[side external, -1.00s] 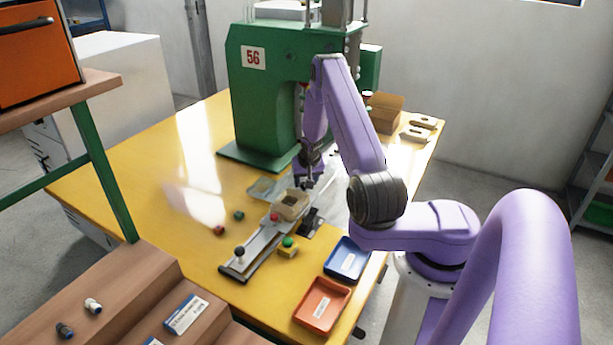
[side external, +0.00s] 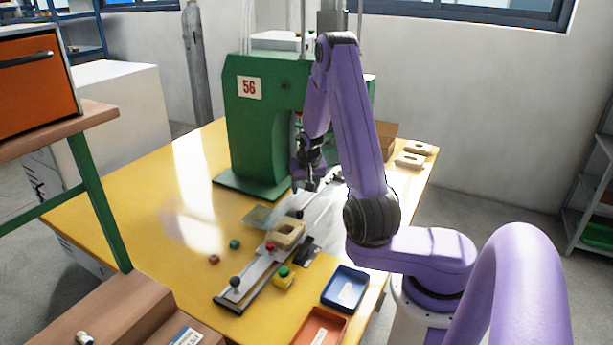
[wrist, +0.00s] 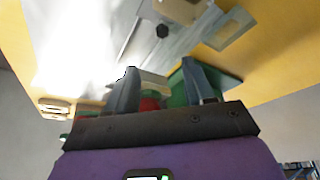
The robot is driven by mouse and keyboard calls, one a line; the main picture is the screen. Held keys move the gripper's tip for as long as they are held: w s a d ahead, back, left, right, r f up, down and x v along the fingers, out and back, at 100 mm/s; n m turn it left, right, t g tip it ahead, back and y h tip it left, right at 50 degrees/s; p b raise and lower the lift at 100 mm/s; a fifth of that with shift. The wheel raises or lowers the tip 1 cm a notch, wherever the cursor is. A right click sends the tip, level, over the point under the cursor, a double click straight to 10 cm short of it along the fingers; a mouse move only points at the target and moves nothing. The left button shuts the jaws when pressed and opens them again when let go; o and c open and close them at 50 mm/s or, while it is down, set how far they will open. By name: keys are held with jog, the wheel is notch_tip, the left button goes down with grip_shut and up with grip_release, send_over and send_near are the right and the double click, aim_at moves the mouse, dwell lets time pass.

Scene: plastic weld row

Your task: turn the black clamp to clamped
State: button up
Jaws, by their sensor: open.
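The black clamp appears to be the small dark piece (side external: 307,253) beside the beige part (side external: 289,233) on the metal slide (side external: 250,283) in the side view. It is too small there to tell which way it is turned. My gripper (side external: 303,187) is open and empty, above the slide on the press side of the beige part, apart from both. In the wrist view my two fingers (wrist: 160,78) stand apart, with the slide (wrist: 135,32) beyond them. A black knob (wrist: 162,31) shows on the slide there; I cannot tell whether it belongs to the clamp.
The green press (side external: 262,125) stands close behind my gripper. The yellow table (side external: 130,230) is clear farther left.

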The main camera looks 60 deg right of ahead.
aim_at(300, 212)
jog(key=shift+v, duration=2.35)
jog(key=shift+w+a+m+g+h, duration=0.2)
jog(key=shift+w+a+m+g, duration=0.35)
jog(key=shift+m, duration=0.55)
jog(key=shift+w+a+m+g+h, duration=0.25)
jog(key=shift+w+a+m, duration=0.45)
jog(key=shift+m, duration=0.4)
jog(key=shift+d+f, duration=0.1)
jog(key=shift+d, duration=0.05)
jog(key=x, duration=1.7)
jog(key=shift+w+f, duration=0.1)
jog(key=shift+w, duration=0.05)
